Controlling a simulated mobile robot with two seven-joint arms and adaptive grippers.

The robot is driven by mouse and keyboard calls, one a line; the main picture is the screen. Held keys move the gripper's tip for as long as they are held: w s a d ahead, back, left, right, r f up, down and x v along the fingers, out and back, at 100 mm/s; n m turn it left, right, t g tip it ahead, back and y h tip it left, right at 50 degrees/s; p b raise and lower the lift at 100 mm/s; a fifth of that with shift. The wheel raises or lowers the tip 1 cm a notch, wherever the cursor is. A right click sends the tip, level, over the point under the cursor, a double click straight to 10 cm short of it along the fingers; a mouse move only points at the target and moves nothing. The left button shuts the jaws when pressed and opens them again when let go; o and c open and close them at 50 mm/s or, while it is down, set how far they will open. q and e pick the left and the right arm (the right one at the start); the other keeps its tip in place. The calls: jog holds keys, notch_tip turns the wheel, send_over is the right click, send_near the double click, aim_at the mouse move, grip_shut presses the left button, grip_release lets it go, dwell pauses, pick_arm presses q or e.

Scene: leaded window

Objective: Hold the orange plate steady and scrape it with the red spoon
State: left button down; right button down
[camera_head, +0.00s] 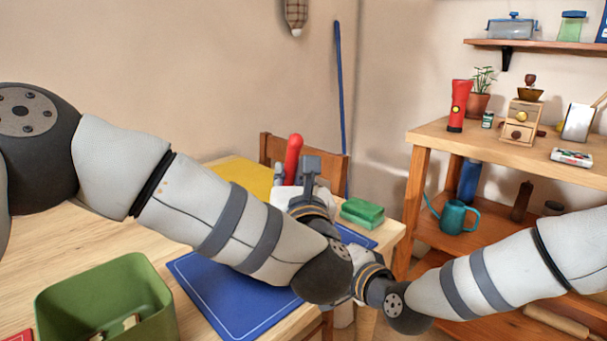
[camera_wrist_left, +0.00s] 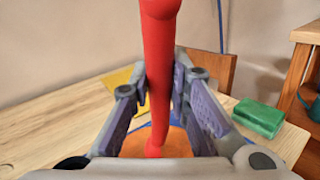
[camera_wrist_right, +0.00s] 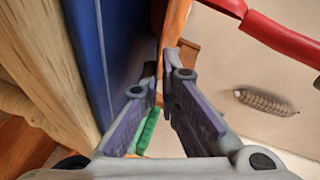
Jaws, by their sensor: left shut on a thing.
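The red spoon (camera_head: 293,155) stands nearly upright over the far part of the table. My left gripper (camera_head: 284,178) is shut on it; the left wrist view shows the red spoon (camera_wrist_left: 158,75) between both fingers. The orange plate (camera_wrist_left: 177,143) shows partly below the spoon in the left wrist view; the head view hides it. My right gripper (camera_wrist_right: 161,70) has its fingertips close together, with a thin orange strip beyond them. I cannot tell whether it grips that. The right wrist view shows the red spoon (camera_wrist_right: 285,38) at upper right.
A green sponge (camera_head: 362,213) lies at the table's right edge, near the blue mat (camera_head: 225,290). A green bin (camera_head: 105,300) stands front left. A wooden chair (camera_head: 332,163) is behind the table. A loaded shelf unit (camera_head: 500,148) stands to the right.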

pick_arm(q)
jog(key=shift+s+a+f, duration=0.15)
jog(key=shift+s+a, duration=0.05)
jog(key=shift+s, duration=0.15)
jog(key=s+d, duration=0.2)
jog(key=d, duration=0.2)
jog(key=w+a+r, duration=0.1)
jog(key=a+r, duration=0.3)
jog(key=r, duration=0.4)
jog(key=shift+r, duration=0.25)
dwell(0.4)
dwell(0.7)
jog(key=shift+a, duration=0.1)
pick_arm(e)
jog(key=c, duration=1.7)
grip_release()
